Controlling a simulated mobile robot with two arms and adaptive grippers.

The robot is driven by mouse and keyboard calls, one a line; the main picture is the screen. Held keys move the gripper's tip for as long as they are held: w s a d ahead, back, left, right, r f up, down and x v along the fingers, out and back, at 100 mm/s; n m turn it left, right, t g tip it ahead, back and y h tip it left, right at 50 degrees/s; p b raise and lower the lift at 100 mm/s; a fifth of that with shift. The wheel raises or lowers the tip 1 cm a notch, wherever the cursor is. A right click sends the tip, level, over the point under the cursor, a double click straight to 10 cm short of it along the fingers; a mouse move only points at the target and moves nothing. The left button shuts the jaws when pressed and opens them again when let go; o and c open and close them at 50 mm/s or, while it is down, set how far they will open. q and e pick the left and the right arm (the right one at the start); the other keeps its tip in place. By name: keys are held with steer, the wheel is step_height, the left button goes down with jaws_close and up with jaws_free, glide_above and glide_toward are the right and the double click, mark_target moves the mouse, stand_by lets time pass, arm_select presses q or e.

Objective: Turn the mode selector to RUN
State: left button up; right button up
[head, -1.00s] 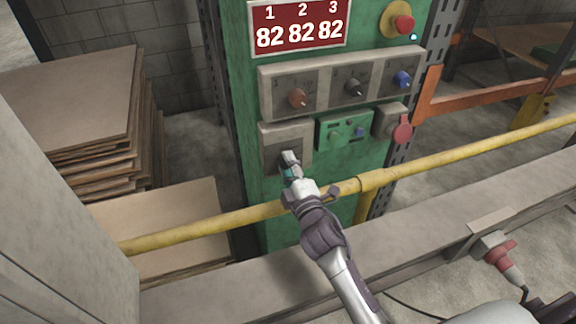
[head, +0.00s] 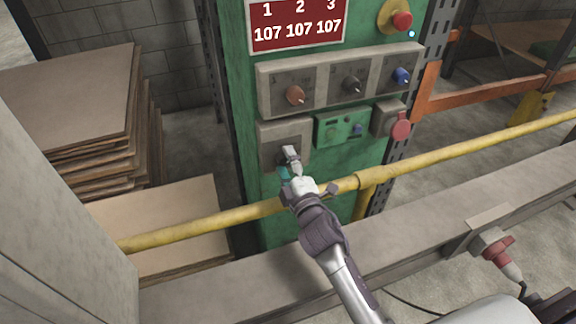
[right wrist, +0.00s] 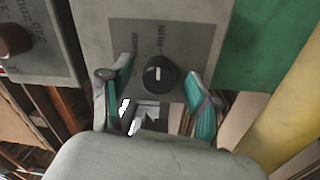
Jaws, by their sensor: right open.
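The mode selector is a round black knob (right wrist: 159,75) with a short white mark, on a grey plate (right wrist: 180,30). The word RUN is printed sideways just above the knob, and a second label, too blurred to read, is at its left. In the head view the selector's grey box (head: 268,131) is low on the green panel, and my gripper hides the knob. My right gripper (head: 288,161) is in front of that box. In the right wrist view its teal-padded fingers (right wrist: 158,92) are open on either side of the knob, with visible gaps. My left gripper is not in view.
A yellow rail (head: 420,162) crosses in front of the green panel (head: 240,95), under my right arm. Stacked boards (head: 60,100) stand at left.

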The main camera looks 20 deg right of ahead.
steer(key=s, duration=1.2)
steer(key=shift+d+f, duration=0.2)
steer(key=shift+f, duration=0.15)
